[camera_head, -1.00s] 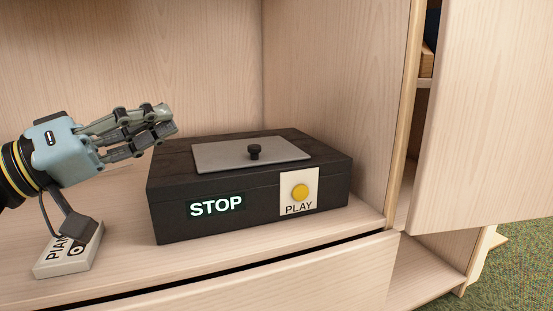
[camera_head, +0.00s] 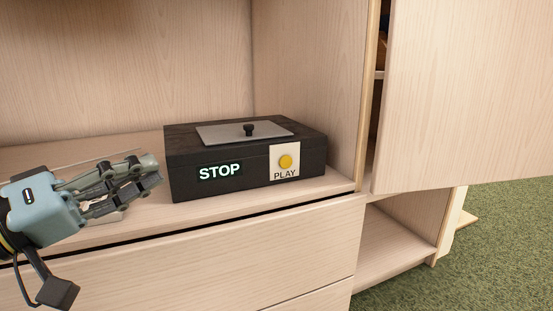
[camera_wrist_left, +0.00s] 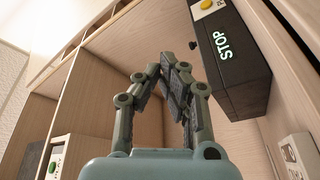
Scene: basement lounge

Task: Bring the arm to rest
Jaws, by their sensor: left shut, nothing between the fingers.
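The black box (camera_head: 190,188) stands on the shelf with a lit STOP sign (camera_head: 220,171), a yellow button (camera_head: 286,162) above the word PLAY, and a grey lid plate with a black knob (camera_head: 249,129). The box also shows in the left wrist view (camera_wrist_left: 245,85). My right gripper is not in view.
A cabinet door (camera_head: 470,90) stands open at the right. Closed drawer fronts (camera_head: 230,250) lie below the shelf. Green carpet (camera_head: 440,260) shows at lower right. In the left wrist view, a white block (camera_wrist_left: 296,155) is at lower right and a device with a green button (camera_wrist_left: 53,165) at lower left.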

